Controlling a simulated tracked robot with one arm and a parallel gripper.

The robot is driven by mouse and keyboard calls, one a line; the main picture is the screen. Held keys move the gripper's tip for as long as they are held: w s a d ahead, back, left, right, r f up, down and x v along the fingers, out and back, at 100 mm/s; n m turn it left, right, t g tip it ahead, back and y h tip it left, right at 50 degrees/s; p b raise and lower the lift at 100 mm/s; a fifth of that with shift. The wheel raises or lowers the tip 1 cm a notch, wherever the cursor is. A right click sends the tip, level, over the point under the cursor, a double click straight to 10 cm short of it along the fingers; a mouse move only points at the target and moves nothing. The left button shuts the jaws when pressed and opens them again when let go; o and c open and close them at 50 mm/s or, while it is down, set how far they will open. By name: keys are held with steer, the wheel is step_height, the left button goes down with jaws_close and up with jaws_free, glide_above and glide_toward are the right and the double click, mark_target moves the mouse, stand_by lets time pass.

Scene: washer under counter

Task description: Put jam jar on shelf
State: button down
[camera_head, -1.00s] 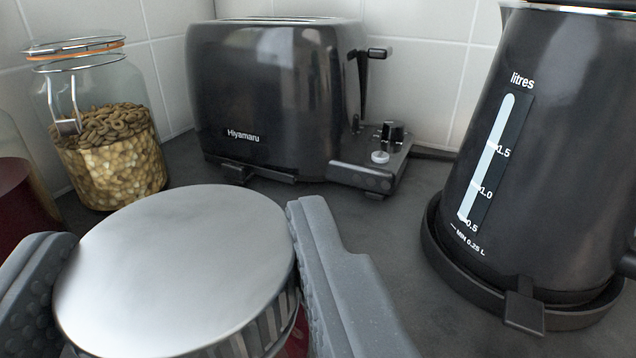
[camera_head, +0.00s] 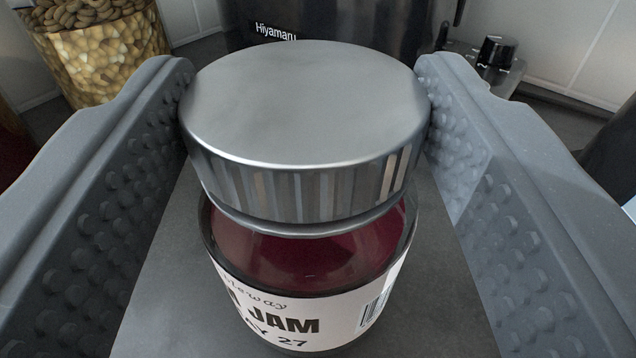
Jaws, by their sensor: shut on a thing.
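The jam jar (camera_head: 310,255) stands upright in the middle of the head camera view. It has a silver ribbed lid (camera_head: 305,105), dark red contents and a white label with black letters that include "JAM". My gripper (camera_head: 308,85) is shut on the jar, with one grey studded finger on each side of the lid, near its far edge. The jar's lower end runs toward the bottom of the picture, and I cannot tell whether it touches the counter. The shelf does not show in this view.
A black toaster (camera_head: 340,22) stands behind the jar, with a control knob (camera_head: 497,50) at its right. The dark kettle (camera_head: 612,150) is at the right edge. Grey counter (camera_head: 440,290) is bare around the jar.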

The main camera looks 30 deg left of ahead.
steer(key=shift+f, duration=0.3)
steer(key=c, duration=0.6)
jaws_free()
steer(key=shift+o, duration=0.2)
steer(key=shift+r, duration=0.15)
steer(key=p+v, duration=0.1)
steer(key=v, duration=1.1)
